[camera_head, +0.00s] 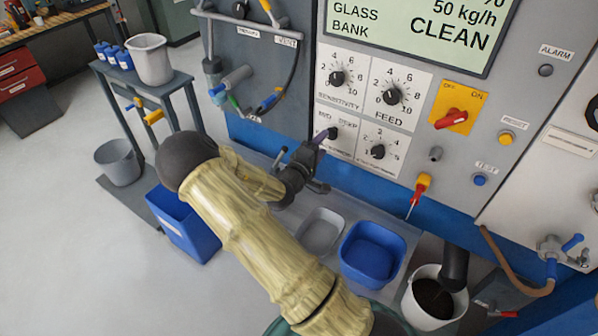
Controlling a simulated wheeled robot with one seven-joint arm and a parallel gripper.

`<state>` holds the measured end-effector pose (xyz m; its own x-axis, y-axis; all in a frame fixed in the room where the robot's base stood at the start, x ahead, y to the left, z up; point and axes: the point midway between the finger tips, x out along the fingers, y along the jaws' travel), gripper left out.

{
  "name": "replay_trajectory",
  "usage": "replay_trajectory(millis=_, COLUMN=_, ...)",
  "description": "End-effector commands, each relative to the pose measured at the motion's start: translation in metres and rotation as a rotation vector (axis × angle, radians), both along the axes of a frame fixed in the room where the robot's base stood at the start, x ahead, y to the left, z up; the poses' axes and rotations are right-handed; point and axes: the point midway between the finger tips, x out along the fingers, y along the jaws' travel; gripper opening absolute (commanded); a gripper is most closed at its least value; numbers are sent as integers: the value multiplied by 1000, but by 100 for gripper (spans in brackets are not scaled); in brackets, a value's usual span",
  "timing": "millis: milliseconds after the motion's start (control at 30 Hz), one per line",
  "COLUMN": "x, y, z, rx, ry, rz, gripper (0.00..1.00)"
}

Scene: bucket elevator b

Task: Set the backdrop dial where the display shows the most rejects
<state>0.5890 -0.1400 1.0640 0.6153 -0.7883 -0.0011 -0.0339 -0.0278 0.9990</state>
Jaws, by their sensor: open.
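Two rows of dials are on the grey machine panel. The lower left dial (332,133) has a dark knob with a purple part, and its markings are too small and partly covered to read surely. The lower right dial (378,151) has a black knob and small numerals. I cannot tell for certain which is the backdrop dial. The display (405,32) reads "GLASS BANK", "50 kg/h" and "CLEAN"; its upper part is cut off, so no reject figure shows. My gripper (318,162) is open, close to the lower left dial; contact cannot be told.
The sensitivity dial (337,78) and feed dial (391,95) sit above. A red switch (451,119) and a red-yellow screwdriver (420,190) are to the right. Below are a grey tray (320,232), blue tub (373,254) and white bucket (433,300).

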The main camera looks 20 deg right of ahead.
Motion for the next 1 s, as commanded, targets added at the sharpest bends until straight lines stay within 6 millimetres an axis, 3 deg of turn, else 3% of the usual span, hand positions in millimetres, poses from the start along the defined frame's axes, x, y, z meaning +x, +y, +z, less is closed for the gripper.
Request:
replay_trajectory(millis=600, x=-73, y=96, z=-1, rx=0, ry=-1, rz=4, gripper=59)
replay_trajectory(millis=1000, x=-82, y=106, z=0, rx=-2, ry=-1, rz=1, gripper=59)
